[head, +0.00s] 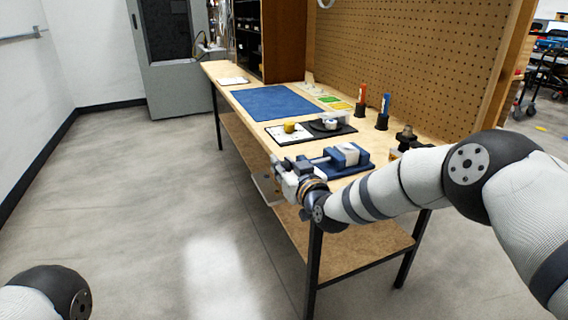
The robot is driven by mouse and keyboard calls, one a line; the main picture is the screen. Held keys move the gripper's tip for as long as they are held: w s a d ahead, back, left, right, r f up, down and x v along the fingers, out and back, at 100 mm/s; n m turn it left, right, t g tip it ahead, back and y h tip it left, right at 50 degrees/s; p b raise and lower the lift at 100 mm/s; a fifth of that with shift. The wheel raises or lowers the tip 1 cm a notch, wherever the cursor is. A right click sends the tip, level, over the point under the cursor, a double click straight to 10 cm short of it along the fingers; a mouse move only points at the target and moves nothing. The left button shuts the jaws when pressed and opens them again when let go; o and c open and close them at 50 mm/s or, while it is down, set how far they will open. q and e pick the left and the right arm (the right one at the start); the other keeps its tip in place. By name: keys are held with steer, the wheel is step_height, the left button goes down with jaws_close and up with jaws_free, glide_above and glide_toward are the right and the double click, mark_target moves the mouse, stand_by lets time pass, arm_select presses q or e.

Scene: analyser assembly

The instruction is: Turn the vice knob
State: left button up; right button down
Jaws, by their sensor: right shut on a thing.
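The blue vice (347,154) sits on a dark blue base near the front edge of the workbench, with a pale block at its jaws. Its light screw rod (321,160) points left toward the bench edge. My right gripper (289,167) is at the rod's left end, beside the vice, and is shut on the vice knob. The fingers mostly hide the knob, so its turn angle does not show. My left gripper is out of view; only a piece of my left arm shows at the bottom left.
The workbench (242,93) carries a blue mat (275,102), a white tray with a yellow part (290,128), a black plate with a pale part (329,124), and red (361,95) and blue (386,106) handled tools in holders. A pegboard (420,70) stands behind. Floor at left is clear.

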steer(key=shift+w+r+g+p, duration=0.1)
steer(key=shift+r+g+p, duration=0.2)
steer(key=shift+g, duration=0.4)
steer(key=shift+w+f+g+h, duration=0.1)
steer(key=shift+f+g+h, duration=0.15)
steer(key=shift+g+h, duration=0.35)
steer(key=shift+a+f+g, duration=0.1)
steer(key=shift+f+g, duration=0.05)
steer(key=shift+g, duration=0.55)
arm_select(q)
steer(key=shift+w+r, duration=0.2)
arm_select(e)
steer(key=shift+f+g+h, duration=0.1)
steer(key=shift+g+h, duration=0.2)
steer(key=shift+g, duration=0.4)
steer(key=c, duration=1.7)
jaws_free()
